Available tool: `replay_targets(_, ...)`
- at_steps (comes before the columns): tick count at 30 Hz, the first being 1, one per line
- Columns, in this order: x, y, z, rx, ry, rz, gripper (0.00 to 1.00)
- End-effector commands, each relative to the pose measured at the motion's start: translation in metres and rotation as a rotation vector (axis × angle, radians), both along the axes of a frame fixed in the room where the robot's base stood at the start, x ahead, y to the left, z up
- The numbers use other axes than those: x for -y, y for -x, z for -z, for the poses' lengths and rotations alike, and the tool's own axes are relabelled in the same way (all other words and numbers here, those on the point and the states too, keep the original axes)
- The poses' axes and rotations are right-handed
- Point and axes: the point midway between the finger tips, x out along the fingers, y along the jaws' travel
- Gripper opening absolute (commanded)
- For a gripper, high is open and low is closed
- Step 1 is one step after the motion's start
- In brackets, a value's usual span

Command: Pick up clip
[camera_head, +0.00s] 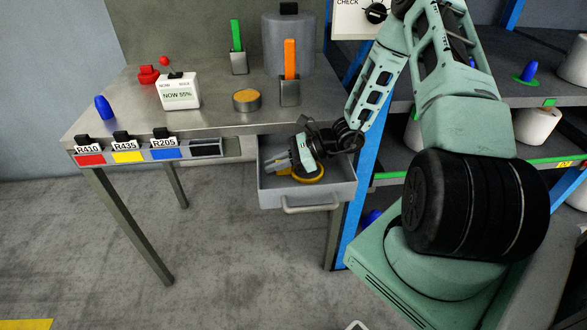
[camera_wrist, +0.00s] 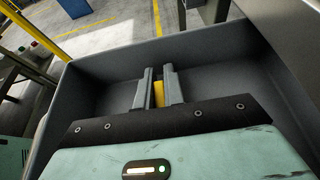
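My gripper (camera_head: 285,166) reaches down into the open grey drawer (camera_head: 345,188) under the metal table. In the wrist view its two fingers (camera_wrist: 158,88) lie close together, with a narrow gap between them. A yellow thing (camera_wrist: 158,95) shows in that gap; I cannot tell whether the fingers touch it or it lies beyond them. In the head view a yellow piece with a rounded edge (camera_head: 306,179) shows below my gripper, mostly hidden by it. I cannot make out its full shape, or whether it is the clip.
The drawer walls stand close around my gripper. On the table (camera_head: 215,122) are a bowl (camera_head: 246,101), a white display box (camera_head: 180,92), green and orange tools in holders, and a grey cylinder (camera_head: 288,45). A shelf with bobbins stands at right. The floor at left is clear.

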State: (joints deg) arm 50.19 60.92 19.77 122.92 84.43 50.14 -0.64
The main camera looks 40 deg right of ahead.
Motion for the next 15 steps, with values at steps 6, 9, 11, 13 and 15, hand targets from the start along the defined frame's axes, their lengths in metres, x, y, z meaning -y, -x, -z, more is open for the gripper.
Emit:
replay_targets(6, 0.000, 0.000, 0.000, 0.000, 0.000, 0.000, 0.00)
replay_targets(9, 0.000, 0.000, -0.003, 0.001, 0.001, 0.000, 0.00)
replay_targets(11, 0.001, 0.000, -0.006, 0.001, 0.001, 0.001, 0.00)
replay_targets(13, 0.001, 0.000, -0.012, 0.001, 0.001, 0.001, 0.00)
replay_targets(15, 0.001, 0.000, -0.020, 0.003, 0.002, 0.001, 0.00)
